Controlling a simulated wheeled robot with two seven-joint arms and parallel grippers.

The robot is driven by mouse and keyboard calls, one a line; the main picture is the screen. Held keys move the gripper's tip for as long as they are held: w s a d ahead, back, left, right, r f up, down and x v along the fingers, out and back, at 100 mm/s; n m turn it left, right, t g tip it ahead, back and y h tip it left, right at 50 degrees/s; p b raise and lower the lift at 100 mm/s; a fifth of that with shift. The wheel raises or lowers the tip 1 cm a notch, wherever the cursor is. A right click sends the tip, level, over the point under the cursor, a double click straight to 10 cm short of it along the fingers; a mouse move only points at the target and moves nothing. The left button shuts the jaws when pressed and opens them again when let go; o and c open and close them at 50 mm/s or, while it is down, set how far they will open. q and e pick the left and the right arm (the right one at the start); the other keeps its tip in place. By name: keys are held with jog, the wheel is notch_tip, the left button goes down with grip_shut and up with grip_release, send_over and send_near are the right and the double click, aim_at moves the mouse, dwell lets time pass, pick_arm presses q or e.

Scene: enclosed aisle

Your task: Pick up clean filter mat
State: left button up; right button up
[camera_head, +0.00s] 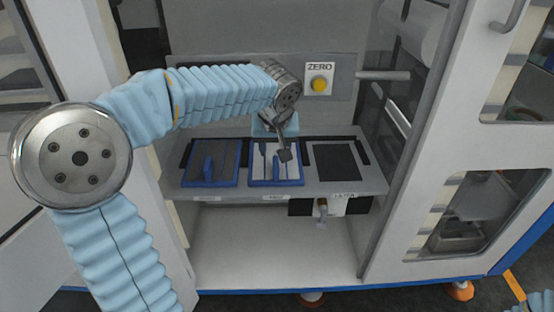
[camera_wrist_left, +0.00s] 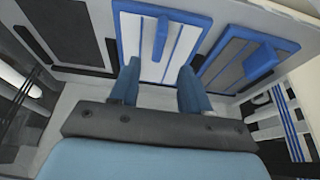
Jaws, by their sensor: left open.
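The clean filter mat, white with a blue frame and a raised blue grip, lies in the middle place on the shelf (camera_head: 298,171). It also shows in the left wrist view (camera_wrist_left: 178,68). My left gripper (camera_head: 279,146) is over this mat, its fingers pointing down at it. In the left wrist view the two fingers (camera_wrist_left: 158,82) stand apart with nothing visible between them, one to each side of the blue grip's line. Whether they touch the mat cannot be told. A grey filter mat (camera_head: 228,163) in a blue frame lies to the left. My right gripper is not in view.
The grey shelf (camera_head: 250,193) also has an empty black place (camera_head: 337,162) at right. A yellow button (camera_head: 319,84) under a ZERO sign is on the back wall. Cabinet walls and an open door (camera_head: 445,130) bound the sides. Below the shelf is mostly open room.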

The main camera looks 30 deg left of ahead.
aim_at(275, 159)
pick_arm(q)
jog(key=x, duration=0.5)
jog(key=w+x, duration=0.1)
jog(key=x, duration=0.2)
jog(key=shift+a, duration=0.15)
jog(key=shift+c, duration=0.5)
grip_shut()
